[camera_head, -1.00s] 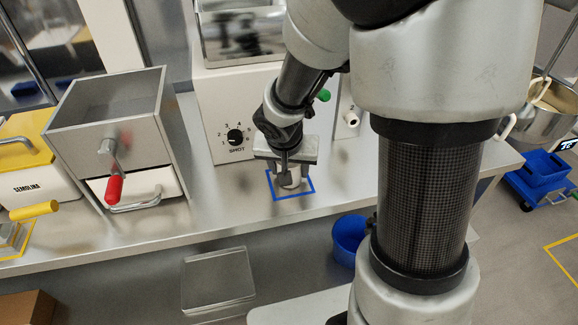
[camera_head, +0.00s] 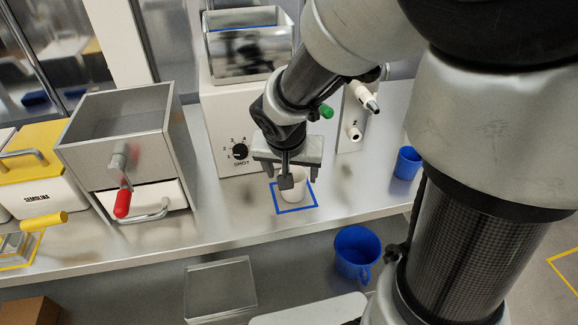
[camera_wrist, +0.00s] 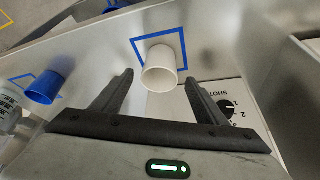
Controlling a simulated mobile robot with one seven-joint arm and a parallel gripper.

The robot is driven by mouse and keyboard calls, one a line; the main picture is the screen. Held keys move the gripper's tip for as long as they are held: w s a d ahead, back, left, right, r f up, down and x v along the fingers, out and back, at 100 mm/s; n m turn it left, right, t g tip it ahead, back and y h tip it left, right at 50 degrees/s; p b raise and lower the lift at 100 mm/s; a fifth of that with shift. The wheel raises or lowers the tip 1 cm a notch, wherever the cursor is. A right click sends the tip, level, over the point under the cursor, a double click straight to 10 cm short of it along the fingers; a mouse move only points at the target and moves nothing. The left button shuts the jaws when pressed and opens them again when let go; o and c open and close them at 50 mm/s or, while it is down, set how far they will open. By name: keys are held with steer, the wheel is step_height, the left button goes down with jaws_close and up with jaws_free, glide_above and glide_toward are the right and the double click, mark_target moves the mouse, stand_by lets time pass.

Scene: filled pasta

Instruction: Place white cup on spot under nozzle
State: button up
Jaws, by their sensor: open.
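The white cup (camera_head: 293,189) stands upright inside the blue square outline (camera_head: 296,209) on the steel counter, in front of the white machine with the SHOT dial (camera_head: 240,152). In the wrist view the white cup (camera_wrist: 160,70) sits within the blue outline (camera_wrist: 181,35), ahead of and between my fingertips, apart from both fingers. My gripper (camera_head: 288,180) is open, just above and behind the cup in the head view, and hides part of it. Its two spread fingers also show in the wrist view (camera_wrist: 159,80). The machine's nozzle is hidden or cannot be made out behind my arm.
A blue cup (camera_head: 407,163) stands on the counter at the right. A blue bucket (camera_head: 357,252) is below the counter edge. A steel box with a red-handled crank (camera_head: 122,203) and a yellow-lidded semolina bin (camera_head: 38,165) stand left. The counter front is clear.

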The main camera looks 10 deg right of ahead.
steer(key=s+d+r+n+t+y, duration=0.1)
steer(key=s+r+n, duration=0.3)
steer(key=s+r, duration=1.1)
steer(key=shift+s+r+y+p, duration=0.3)
steer(key=shift+s+y+p, duration=0.05)
steer(key=shift+y, duration=0.05)
